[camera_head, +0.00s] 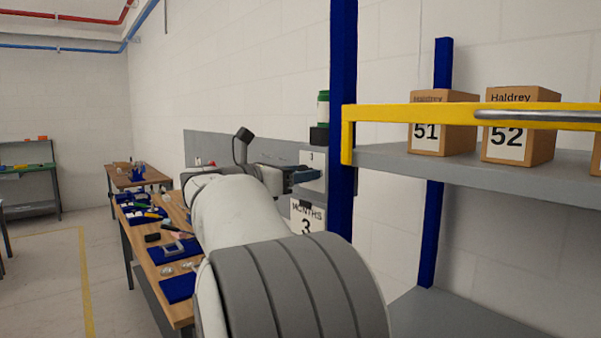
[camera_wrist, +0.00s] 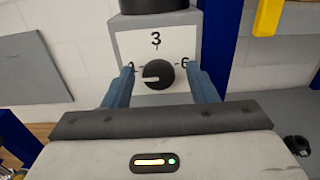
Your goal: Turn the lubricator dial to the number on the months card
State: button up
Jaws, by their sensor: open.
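The lubricator dial (camera_wrist: 158,74) is a round black knob on a pale plate below a dark cylinder. Its white mark points left. The plate shows 3 at the top and 6 at the right; a left label is mostly hidden by a finger. My gripper (camera_wrist: 161,77) is open, with one blue finger on each side of the dial; I cannot tell whether they touch it. In the head view, my gripper (camera_head: 303,175) is at the lubricator (camera_head: 322,108), which is green and white above. The months card (camera_head: 306,218) below reads MONTHS 3, partly covered by my arm.
A blue rack post (camera_head: 342,110) stands just right of the lubricator. A shelf (camera_head: 385,160) with a yellow front bar holds boxes marked 51 (camera_head: 426,131) and 52 (camera_head: 505,142). A wooden bench (camera_head: 150,262) with blue trays and small parts lies left of my arm.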

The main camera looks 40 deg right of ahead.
jog(key=shift+c, duration=0.3)
jog(key=c, duration=0.9)
jog(key=shift+d+f+m, duration=0.2)
jog(key=shift+m, duration=0.1)
jog(key=shift+b, duration=0.4)
